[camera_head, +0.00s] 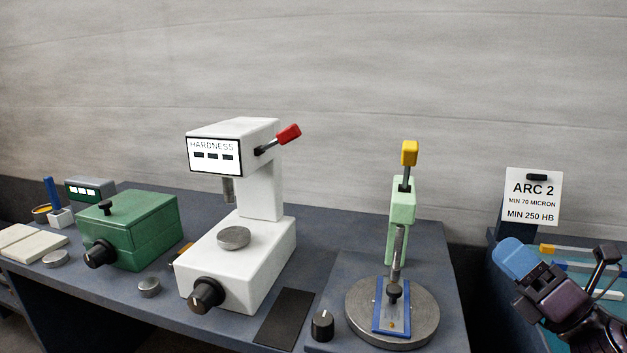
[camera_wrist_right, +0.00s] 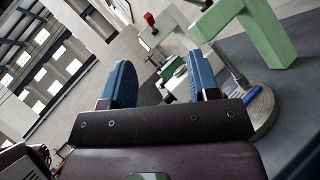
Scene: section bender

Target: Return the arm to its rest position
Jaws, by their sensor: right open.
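My right gripper (camera_head: 517,260) shows at the lower right of the head view, with a blue finger pad and a dark purple body. In the right wrist view my right gripper (camera_wrist_right: 162,82) has its two blue fingers apart, with nothing held between them. It is to the right of the light-green press (camera_head: 402,213), apart from it. In the wrist view the green press (camera_wrist_right: 255,30) stands beyond the fingers at upper right. My left gripper is in neither view.
A white hardness tester (camera_head: 258,178) with a red-tipped lever stands mid-bench. A green box (camera_head: 130,230) is at left. A round steel plate (camera_head: 420,325) bears a blue-framed piece (camera_head: 378,310). An ARC 2 sign (camera_head: 533,200) stands behind my right gripper. A black mat (camera_head: 284,318) lies at front.

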